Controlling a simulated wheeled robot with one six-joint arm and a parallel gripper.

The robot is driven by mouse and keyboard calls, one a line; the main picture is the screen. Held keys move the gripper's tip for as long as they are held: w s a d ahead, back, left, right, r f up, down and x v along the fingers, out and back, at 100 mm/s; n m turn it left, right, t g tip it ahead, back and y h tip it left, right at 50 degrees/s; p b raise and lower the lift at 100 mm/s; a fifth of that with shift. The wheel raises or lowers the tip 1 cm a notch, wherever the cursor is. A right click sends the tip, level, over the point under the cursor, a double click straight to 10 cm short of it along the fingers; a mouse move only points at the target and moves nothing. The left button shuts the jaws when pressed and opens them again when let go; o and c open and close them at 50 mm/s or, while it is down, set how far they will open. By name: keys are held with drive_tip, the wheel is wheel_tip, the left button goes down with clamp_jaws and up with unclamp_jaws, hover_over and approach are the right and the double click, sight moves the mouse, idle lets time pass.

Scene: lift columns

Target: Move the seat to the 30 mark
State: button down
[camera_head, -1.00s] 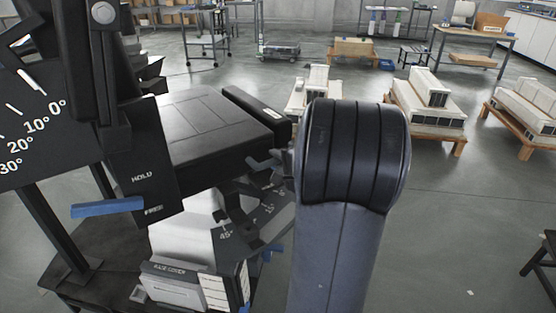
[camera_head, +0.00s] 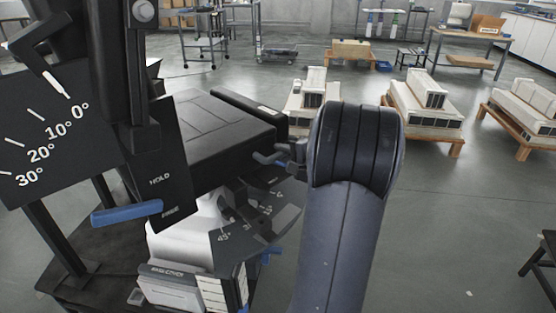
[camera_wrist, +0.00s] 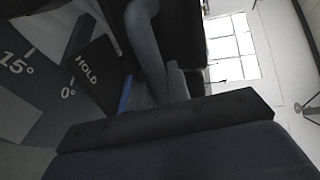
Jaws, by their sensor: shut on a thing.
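The black padded seat (camera_head: 205,135) is left of centre in the head view. A dark grey scale (camera_head: 262,210) with degree marks, 45° the clearest, lies below it. No pointer is readable on this scale. My gripper (camera_head: 282,158) is largely hidden behind my arm, at the seat's right side, and is shut on what looks like a dark handle (camera_head: 267,158). The wrist view shows a curved grey bar (camera_wrist: 148,45) close by; the grip itself is unclear.
A tall black panel (camera_head: 45,135) marked 0° to 30° stands at left. The dark base (camera_head: 70,240) is below. White blocks on wooden pallets (camera_head: 425,105) stand on the floor behind right. The grey floor (camera_head: 460,220) at right is open.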

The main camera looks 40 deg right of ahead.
drive_tip(key=shift+w+d+r+n+y+p, duration=0.1)
drive_tip(key=shift+w+d+n+y, duration=0.2)
drive_tip(key=shift+d, duration=0.25)
drive_tip(key=shift+w+d+f+n+y+p, duration=0.15)
drive_tip(key=shift+w+d+n+y, duration=0.15)
drive_tip(key=shift+d, duration=0.25)
drive_tip(key=shift+w+d+r+n+y+p, duration=0.1)
drive_tip(key=shift+w+d+r+n+y, duration=0.1)
drive_tip(key=shift+w+d+y, duration=0.3)
drive_tip(key=shift+s, duration=0.1)
drive_tip(key=c, duration=1.4)
unclamp_jaws()
drive_tip(key=p+v, duration=0.1)
drive_tip(key=v, duration=1)
drive_tip(key=shift+a, duration=0.15)
